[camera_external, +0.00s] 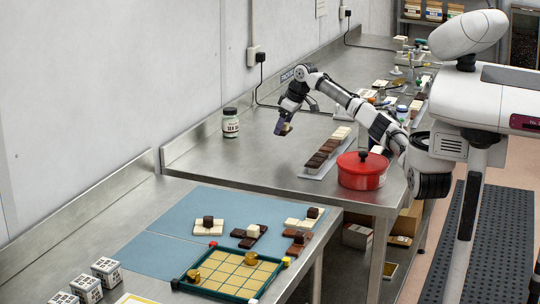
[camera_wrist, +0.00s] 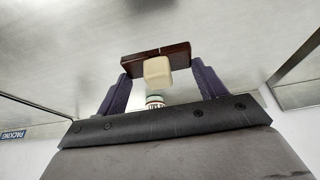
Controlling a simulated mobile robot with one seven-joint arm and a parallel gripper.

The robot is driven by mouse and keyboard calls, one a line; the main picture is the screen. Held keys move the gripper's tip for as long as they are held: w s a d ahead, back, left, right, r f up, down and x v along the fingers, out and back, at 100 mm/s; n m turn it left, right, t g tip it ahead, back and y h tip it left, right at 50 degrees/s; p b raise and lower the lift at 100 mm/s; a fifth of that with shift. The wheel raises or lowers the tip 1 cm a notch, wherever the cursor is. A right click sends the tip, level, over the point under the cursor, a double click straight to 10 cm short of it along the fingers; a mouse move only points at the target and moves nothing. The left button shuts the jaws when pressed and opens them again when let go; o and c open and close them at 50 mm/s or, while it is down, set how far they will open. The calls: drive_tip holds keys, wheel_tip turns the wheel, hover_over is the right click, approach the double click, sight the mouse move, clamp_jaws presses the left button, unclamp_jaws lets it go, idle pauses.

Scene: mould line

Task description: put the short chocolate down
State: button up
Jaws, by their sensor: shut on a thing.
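My gripper (camera_external: 284,124) is shut on a chocolate and holds it in the air above the bare steel counter (camera_external: 235,158). In the wrist view, the held chocolate (camera_wrist: 140,66) is a short dark brown slab with a cream cube (camera_wrist: 158,72) on one face. It sits between the purple fingertips of my gripper (camera_wrist: 160,78). The slab looks apart from any surface in both views. In the external view the piece is small and partly hidden by the fingers.
A lidded jar (camera_external: 230,122) stands near the wall. A red pot (camera_external: 362,172) and a tray (camera_external: 308,174) of brown and cream chocolates stand to the right. The nearer table has a blue mat (camera_external: 155,243), several chocolates and a green-rimmed yellow grid (camera_external: 232,272).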

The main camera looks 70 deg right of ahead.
sight(279, 149)
drive_tip(key=shift+f+p, duration=0.5)
drive_tip(key=shift+f, duration=2.6)
drive_tip(key=shift+f, duration=0.2)
drive_tip(key=o, duration=1.1)
drive_tip(key=shift+r, duration=0.15)
drive_tip(key=b+v, duration=0.2)
drive_tip(key=v, duration=1)
